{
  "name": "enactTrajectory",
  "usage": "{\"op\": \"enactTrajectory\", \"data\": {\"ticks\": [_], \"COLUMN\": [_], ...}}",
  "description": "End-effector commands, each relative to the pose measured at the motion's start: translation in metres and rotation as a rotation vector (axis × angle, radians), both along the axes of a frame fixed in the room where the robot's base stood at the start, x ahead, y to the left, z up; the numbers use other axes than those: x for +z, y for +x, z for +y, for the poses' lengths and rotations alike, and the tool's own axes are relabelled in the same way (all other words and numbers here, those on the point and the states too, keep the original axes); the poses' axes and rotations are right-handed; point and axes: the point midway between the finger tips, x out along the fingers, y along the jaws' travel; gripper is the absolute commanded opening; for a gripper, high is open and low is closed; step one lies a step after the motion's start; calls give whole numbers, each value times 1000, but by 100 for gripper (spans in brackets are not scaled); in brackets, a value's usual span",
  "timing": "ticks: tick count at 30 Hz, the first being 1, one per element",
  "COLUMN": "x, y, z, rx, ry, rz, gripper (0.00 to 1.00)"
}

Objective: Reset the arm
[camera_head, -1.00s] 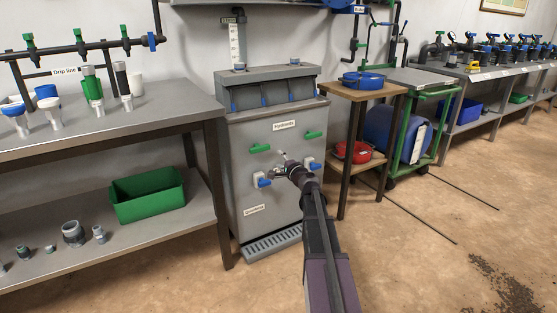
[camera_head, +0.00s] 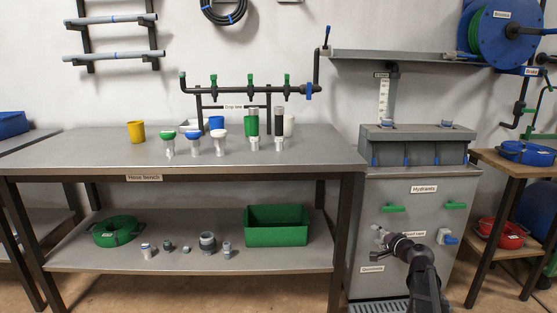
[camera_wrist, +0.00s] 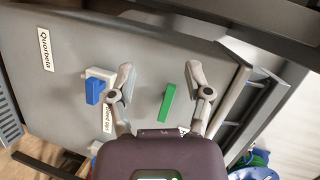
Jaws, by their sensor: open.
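My gripper (camera_head: 382,236) is in front of the grey "Hydramix" cabinet (camera_head: 378,290), at the lower right of the head view. In the wrist view, the two fingers of my gripper (camera_wrist: 160,78) are spread wide apart with nothing between their tips. A green handle (camera_wrist: 168,102) on the cabinet front shows beyond the opening, and a blue tap (camera_wrist: 95,90) shows outside the left finger. In the head view, two green handles (camera_head: 393,208) (camera_head: 454,205) sit above my gripper and a blue tap (camera_head: 448,238) to its right. My gripper and arm hide part of the cabinet's lower front.
The hose bench (camera_head: 90,157) stands left of the cabinet, with several cups and fittings on top. Its lower shelf holds a green bin (camera_head: 277,226) and a green hose coil (camera_head: 115,231). A small wooden stand (camera_head: 489,158) is close on the right. A wall shelf (camera_head: 420,58) overhangs the cabinet.

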Motion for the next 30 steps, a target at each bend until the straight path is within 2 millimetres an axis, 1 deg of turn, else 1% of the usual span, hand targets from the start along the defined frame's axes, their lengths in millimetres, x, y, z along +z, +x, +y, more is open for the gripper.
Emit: {"op": "enactTrajectory", "data": {"ticks": [1,2,3,5,6,8,9,13,15,17,18,21,24,30], "x": [3,1,-3,-8,-12,-18,-21,-31,-35,-38,-39,-41,-41,-37], "y": [-12,-18,-26,-39,-48,-63,-74,-111,-132,-151,-163,-191,-212,-243], "z": [26,37,53,74,88,106,117,146,157,164,169,174,176,175], "rx": [62,96,143,210,254,319,360,490,554,607,640,706,752,810], "ry": [-54,-87,-130,-196,-238,-303,-346,-486,-562,-625,-668,-762,-835,-943], "rz": [36,58,87,134,166,216,249,363,428,485,524,613,686,797], "gripper": [64,64,64,64,64,64,64,64,64,64,64,64,64,64]}}
